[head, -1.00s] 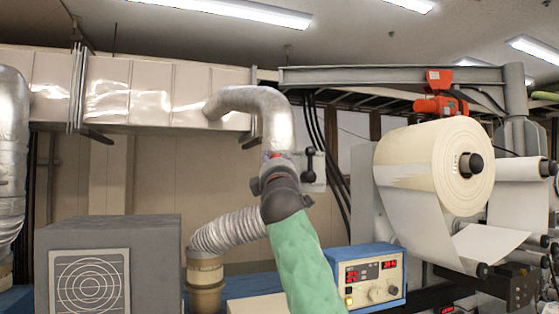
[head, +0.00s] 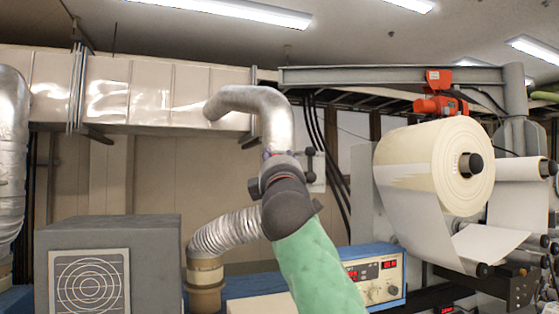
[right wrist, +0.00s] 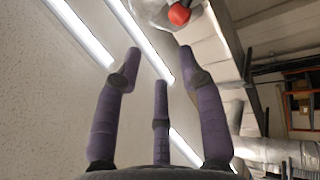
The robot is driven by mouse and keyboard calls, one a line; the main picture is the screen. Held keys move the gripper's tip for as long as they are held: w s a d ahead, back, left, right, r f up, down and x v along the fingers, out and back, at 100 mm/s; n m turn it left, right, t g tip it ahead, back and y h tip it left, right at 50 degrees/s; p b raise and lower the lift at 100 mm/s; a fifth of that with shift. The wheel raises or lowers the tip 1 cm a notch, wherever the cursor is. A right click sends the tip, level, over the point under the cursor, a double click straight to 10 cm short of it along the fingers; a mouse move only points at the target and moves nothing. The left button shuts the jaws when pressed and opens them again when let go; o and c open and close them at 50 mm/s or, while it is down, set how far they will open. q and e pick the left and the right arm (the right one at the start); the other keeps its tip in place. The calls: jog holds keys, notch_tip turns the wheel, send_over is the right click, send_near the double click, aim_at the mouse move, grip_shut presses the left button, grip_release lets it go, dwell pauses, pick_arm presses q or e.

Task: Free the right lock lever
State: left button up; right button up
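My right gripper (head: 281,170) is raised in the middle of the head view, on a green-sleeved arm, in front of the silver elbow duct. In the right wrist view its three purple fingers (right wrist: 160,75) are spread apart with nothing between them. A red knob (right wrist: 180,14) on a pale, shiny part shows at the top of that view, beyond the fingertips and apart from them. A black lever with ball ends (head: 310,165) is on the back wall, just right of the gripper. I cannot tell which of these is the right lock lever. My left gripper is not in view.
A large paper roll (head: 430,165) and its grey frame stand at the right, under a red hoist (head: 440,100). A blue control box (head: 380,275) is partly behind my arm. A grey cabinet (head: 110,265) stands at the lower left. A ribbed hose (head: 225,233) lies close left of my wrist.

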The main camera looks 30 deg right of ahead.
jog(key=shift+s+a, duration=0.4)
jog(key=shift+s, duration=0.35)
jog(key=shift+s+a, duration=0.4)
jog(key=shift+s, duration=0.3)
